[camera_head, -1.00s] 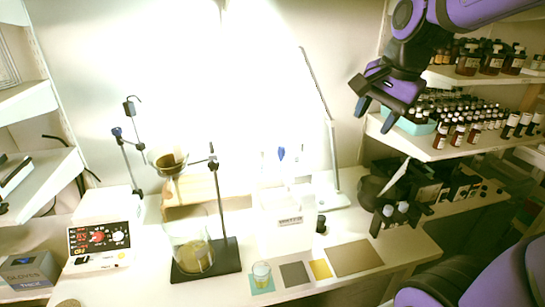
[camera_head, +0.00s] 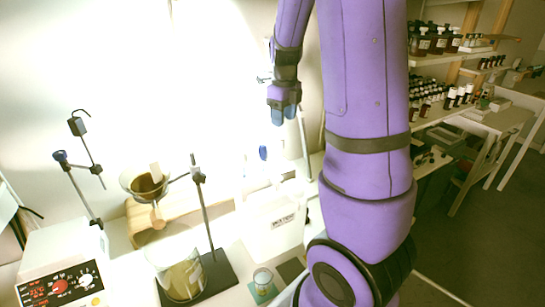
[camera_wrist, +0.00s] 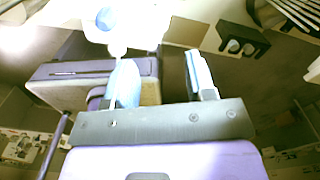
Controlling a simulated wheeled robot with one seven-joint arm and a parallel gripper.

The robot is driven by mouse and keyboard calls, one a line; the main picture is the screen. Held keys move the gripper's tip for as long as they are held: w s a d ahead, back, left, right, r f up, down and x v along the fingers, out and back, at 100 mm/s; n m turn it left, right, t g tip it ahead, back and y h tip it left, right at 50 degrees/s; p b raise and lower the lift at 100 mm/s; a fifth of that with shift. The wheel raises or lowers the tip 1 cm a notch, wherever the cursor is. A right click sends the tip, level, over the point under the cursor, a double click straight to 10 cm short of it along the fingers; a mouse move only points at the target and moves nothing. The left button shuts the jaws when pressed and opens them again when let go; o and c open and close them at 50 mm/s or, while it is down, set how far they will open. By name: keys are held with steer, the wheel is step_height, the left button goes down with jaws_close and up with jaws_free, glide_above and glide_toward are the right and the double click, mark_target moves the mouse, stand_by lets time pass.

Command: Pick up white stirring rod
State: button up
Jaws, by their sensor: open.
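My gripper (camera_head: 284,114) hangs open with its fingers down in front of the bright wall, above and behind the white box (camera_head: 276,226) on the bench. In the wrist view my gripper's two bluish fingers (camera_wrist: 161,78) stand apart with nothing between them. A blue-tipped item (camera_head: 263,153) rises behind the box, below and left of my gripper. Pale, thin uprights near it are washed out by glare, so I cannot tell for sure which is the white stirring rod. A blurred white item with a blue round part (camera_wrist: 108,18) shows beyond the left finger in the wrist view.
A small cup (camera_head: 263,279) stands in front. Bottle shelves (camera_head: 440,60) are at right. My arm hides the bench's right part.

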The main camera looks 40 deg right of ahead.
mark_target(281, 137)
step_height(281, 137, down, 4)
steer(key=shift+f, duration=0.1)
steer(key=shift+a+f, duration=0.2)
steer(key=shift+f, duration=1.1)
steer(key=shift+a+f, duration=0.2)
steer(key=shift+f, duration=1.1)
steer(key=c, duration=0.9)
